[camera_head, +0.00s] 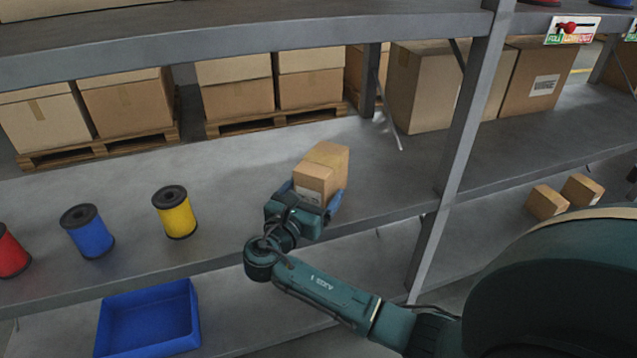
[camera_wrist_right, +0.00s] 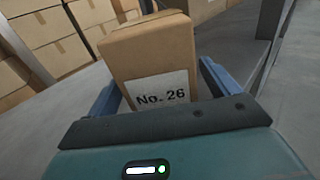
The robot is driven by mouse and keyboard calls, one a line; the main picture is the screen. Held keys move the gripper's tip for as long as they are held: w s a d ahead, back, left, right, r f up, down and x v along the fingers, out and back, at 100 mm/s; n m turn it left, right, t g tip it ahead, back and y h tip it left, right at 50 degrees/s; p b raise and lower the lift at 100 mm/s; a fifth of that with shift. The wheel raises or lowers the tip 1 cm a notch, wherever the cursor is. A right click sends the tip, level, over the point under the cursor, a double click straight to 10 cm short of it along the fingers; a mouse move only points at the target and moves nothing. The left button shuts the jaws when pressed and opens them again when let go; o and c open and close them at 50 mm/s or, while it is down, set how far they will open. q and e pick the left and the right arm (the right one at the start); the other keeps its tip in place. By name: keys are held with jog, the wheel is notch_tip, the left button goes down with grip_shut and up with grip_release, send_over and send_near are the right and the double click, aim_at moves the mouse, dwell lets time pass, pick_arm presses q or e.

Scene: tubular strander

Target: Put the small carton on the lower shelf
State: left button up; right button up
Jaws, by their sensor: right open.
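The small carton (camera_head: 325,166) is a brown box with a white label, on the grey shelf board in the middle of the head view. In the right wrist view the carton (camera_wrist_right: 150,52) shows its label "No. 26". My right gripper (camera_head: 312,192) is open, with one blue finger on each side of the carton. A gap shows beside the fingers in the wrist view; whether either touches is unclear. The lower shelf (camera_head: 262,308) runs below this board, with a blue bin (camera_head: 150,322) on it. My left gripper is not in view.
Yellow (camera_head: 175,215), blue (camera_head: 88,232) and red (camera_head: 10,252) spools stand left of the carton. A grey upright post (camera_head: 463,130) stands to its right. Two small boxes (camera_head: 546,202) sit farther right. The lower shelf looks clear right of the bin.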

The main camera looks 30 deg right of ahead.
jog(key=p+v, duration=0.1)
jog(key=v, duration=0.8)
